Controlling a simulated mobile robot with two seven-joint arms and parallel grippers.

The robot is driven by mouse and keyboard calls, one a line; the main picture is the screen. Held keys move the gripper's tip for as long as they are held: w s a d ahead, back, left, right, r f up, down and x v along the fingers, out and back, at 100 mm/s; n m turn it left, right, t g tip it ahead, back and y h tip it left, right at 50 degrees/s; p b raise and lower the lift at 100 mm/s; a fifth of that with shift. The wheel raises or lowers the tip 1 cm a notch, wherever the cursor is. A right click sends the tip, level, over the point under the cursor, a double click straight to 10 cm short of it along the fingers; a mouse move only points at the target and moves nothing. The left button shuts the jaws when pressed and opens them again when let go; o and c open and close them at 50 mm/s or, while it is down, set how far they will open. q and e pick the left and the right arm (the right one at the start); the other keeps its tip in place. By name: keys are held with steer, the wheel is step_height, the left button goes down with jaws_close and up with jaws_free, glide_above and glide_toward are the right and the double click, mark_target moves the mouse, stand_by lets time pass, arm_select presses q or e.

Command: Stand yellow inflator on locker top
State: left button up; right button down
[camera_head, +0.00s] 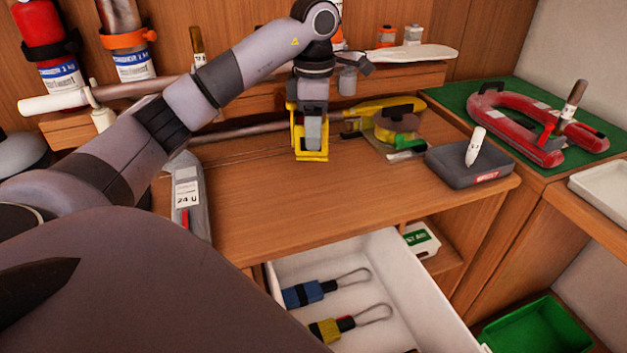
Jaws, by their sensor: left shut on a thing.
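My left gripper (313,143) points down over the wooden top (290,205) of the locker. It is shut on a yellow, frame-like thing, which I take to be the yellow inflator (311,157). The inflator looks upright, with its flat lower end at or very close to the wooden top; I cannot tell whether it touches. The grey finger hides its middle. My right gripper is not in view.
A yellow tool (390,108) lies right of my gripper, near a dark grey box (470,162) with a white marker (475,147). A red horseshoe-shaped thing (535,125) rests on a green mat. An open white drawer (400,285) holds blue and yellow looped items. The front middle top is clear.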

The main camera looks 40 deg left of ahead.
arm_select(q)
steer(key=shift+f, duration=5.85)
steer(key=shift+f, duration=0.15)
steer(key=o, duration=1.2)
